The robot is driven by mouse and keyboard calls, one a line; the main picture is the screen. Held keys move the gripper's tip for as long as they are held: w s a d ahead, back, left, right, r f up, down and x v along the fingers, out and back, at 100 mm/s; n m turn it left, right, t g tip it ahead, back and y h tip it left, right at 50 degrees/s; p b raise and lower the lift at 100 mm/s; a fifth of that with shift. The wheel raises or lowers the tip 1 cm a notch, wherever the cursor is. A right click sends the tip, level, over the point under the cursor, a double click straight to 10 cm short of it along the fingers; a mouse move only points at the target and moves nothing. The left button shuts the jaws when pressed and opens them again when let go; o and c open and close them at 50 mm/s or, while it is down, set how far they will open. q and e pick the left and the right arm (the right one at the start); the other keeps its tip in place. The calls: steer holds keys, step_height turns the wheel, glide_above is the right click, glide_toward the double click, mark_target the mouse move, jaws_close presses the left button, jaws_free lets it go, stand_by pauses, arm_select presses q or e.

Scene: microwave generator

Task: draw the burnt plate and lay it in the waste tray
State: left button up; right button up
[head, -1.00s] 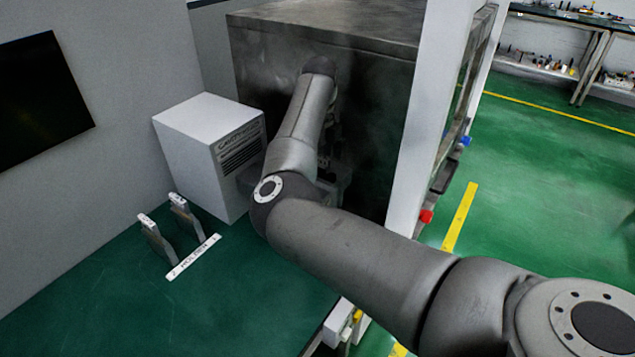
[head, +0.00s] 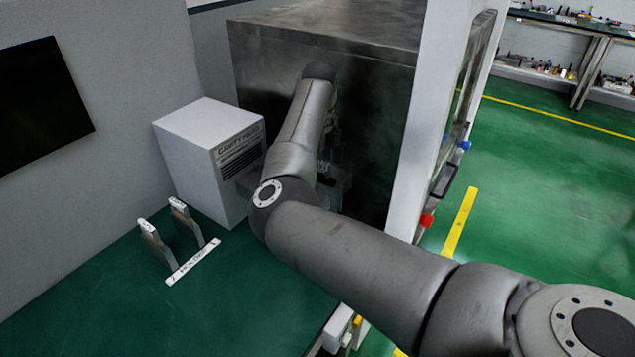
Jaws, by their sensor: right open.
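My right arm reaches from the lower right to the front of a dark metal cabinet (head: 375,100). My right gripper (head: 328,165) is at the cabinet's dark front, mostly hidden behind my forearm. It is open, but I cannot see its fingertips clearly or what lies between them. I cannot make out the burnt plate or the waste tray in the head view. My left gripper is not in view.
A white vented box (head: 205,150) stands left of the cabinet. Two upright grey brackets (head: 158,245) with a white label strip (head: 193,262) stand on the green bench top (head: 235,310), which is clear nearby. A white post (head: 430,120) rises right of the arm.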

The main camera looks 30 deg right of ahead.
jaws_close()
stand_by(0.8)
steer(key=shift+r, duration=0.15)
steer(key=shift+r+p, duration=1.55)
steer(key=shift+r, duration=1.3)
